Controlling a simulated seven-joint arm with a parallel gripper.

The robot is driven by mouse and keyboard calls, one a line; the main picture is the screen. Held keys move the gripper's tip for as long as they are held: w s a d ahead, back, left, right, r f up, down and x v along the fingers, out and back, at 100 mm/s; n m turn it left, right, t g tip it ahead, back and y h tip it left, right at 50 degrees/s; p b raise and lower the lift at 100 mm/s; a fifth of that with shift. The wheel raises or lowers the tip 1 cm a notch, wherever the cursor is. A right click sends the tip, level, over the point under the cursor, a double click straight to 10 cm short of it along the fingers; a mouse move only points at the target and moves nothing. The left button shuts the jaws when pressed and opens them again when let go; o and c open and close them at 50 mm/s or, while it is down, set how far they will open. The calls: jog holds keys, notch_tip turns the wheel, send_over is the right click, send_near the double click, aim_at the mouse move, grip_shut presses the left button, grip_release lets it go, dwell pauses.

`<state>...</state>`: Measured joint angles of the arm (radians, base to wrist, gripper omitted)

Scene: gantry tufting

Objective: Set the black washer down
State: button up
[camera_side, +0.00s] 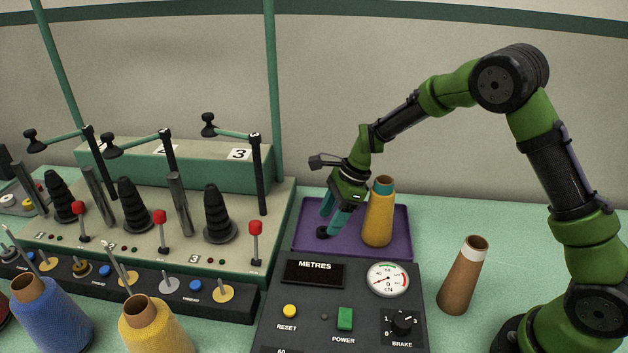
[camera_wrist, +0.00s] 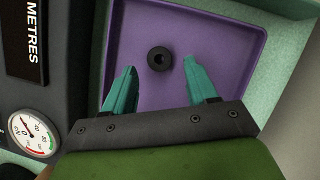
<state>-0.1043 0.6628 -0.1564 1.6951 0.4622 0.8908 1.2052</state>
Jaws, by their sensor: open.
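The black washer (camera_wrist: 160,67) lies flat on the purple tray (camera_wrist: 225,40), its centre hole showing in the wrist view. In that view it sits between the two teal fingertips of my gripper (camera_wrist: 160,64), with a gap on each side. My gripper is open and not holding the washer. In the side view my gripper (camera_side: 331,227) points down low over the left part of the purple tray (camera_side: 392,249). A small dark shape at its fingertips there is probably the washer (camera_side: 322,233), partly hidden by a finger.
A yellow thread cone (camera_side: 378,215) stands on the tray just right of my gripper. The METRES control panel (camera_side: 350,300) borders the tray's front. A brown cone (camera_side: 463,275) stands right of the panel. The tufting rack with black spools (camera_side: 218,215) is at left.

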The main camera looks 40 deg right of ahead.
jog(key=s+d+r+n+t, duration=0.1)
jog(key=s+r+n, duration=0.35)
jog(key=r, duration=1.05)
jog(key=s+d+r+n+t+h, duration=0.1)
jog(key=s+r+n+t, duration=0.1)
jog(key=s+n, duration=0.5)
jog(key=s+d+r+n+t+h, duration=0.1)
jog(key=s+r+n, duration=0.3)
jog(key=s, duration=0.9)
jog(key=shift+r+n+t, duration=0.15)
jog(key=shift+n+t, duration=0.55)
jog(key=shift+n, duration=0.75)
jog(key=shift+d, duration=0.1)
